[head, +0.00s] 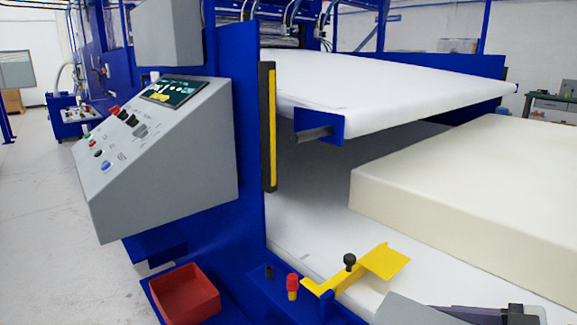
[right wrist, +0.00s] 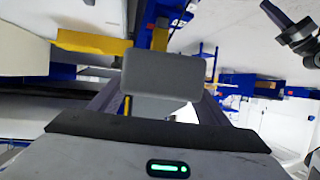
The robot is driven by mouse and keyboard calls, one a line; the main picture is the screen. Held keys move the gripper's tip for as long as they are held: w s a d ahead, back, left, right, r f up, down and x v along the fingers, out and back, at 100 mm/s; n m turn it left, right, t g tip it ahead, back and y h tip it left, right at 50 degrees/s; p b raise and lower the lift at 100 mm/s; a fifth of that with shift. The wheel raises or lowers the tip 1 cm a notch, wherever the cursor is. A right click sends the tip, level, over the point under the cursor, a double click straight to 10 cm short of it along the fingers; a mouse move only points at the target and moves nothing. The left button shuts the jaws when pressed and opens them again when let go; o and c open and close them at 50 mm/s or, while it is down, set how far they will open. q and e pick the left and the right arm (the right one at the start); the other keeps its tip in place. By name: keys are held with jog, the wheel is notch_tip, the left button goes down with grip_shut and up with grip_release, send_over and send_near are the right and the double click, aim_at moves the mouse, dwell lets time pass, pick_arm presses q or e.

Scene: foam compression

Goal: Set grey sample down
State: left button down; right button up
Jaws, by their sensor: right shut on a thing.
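The grey sample (right wrist: 162,74) is a small rounded block in the middle of the right wrist view. My right gripper (right wrist: 160,92) is shut on it, with a dark finger on each side. In the head view my right gripper (head: 483,314) is only partly in frame at the bottom right edge, near the yellow bracket. The sample cannot be made out clearly there. The yellow bracket (head: 335,277) with a black knob stands at the machine's front edge; yellow parts (right wrist: 92,42) also show behind the sample in the wrist view.
A red open bin (head: 186,294) sits below the sloped control panel (head: 160,150). A red-topped piece (head: 292,284) stands beside the bracket. A cream foam block (head: 460,185) lies on the white bed (head: 300,225), beside a raised white platen (head: 380,85). A dark jointed object (right wrist: 290,28) shows in the wrist view.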

jog(key=s+a+r, duration=0.1)
jog(key=s+a, duration=0.2)
jog(key=s, duration=0.2)
jog(key=shift+s+a, duration=0.15)
jog(key=shift+a, duration=0.1)
jog(key=shift+n+g, duration=0.3)
jog(key=shift+r, duration=0.1)
jog(key=shift+s, duration=0.1)
